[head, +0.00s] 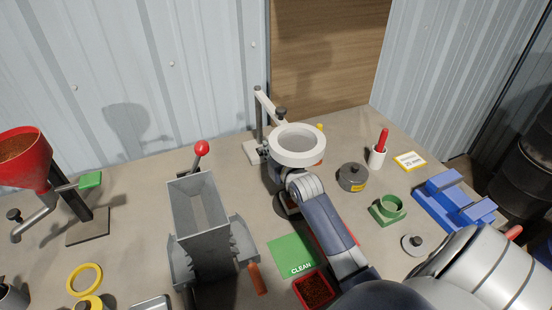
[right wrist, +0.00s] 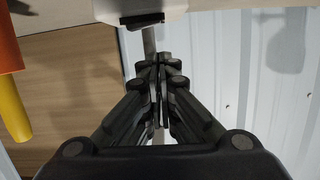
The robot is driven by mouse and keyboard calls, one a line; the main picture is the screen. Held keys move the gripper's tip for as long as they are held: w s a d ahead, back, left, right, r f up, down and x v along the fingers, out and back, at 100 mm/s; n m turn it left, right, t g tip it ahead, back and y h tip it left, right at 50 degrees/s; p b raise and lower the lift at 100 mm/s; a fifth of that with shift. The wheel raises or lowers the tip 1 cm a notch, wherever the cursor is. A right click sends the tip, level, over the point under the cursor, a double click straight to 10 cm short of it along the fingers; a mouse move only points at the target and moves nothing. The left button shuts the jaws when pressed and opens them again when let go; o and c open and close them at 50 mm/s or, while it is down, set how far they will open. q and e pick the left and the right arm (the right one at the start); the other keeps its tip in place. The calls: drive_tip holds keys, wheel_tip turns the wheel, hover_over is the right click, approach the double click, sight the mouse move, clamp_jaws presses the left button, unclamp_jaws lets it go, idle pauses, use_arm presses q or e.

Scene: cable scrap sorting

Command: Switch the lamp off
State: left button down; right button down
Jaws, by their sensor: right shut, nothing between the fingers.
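The lamp, a white ring-shaped head (head: 297,145) on a jointed arm and grey post, stands at the back of the bench. I cannot tell from its face whether it is lit. My right arm reaches up from the lower right to just under the ring, which hides the fingers in the head view. In the right wrist view my right gripper (right wrist: 158,66) is shut and empty. Its tips are close to a pale part with a dark block (right wrist: 142,21) on it; I cannot tell whether they touch. No switch can be made out for certain. My left gripper is not in view.
A grey shredder-like box (head: 200,215) with a red-knobbed lever stands left of my arm. A grey weight (head: 352,177), a white cup (head: 377,157), a green ring holder (head: 388,209) and a blue fixture (head: 450,200) lie right. An orange-and-yellow object (right wrist: 12,95) is beside the gripper.

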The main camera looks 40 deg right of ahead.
drive_tip(key=v, duration=0.6)
drive_tip(key=shift+a, duration=0.15)
idle(0.4)
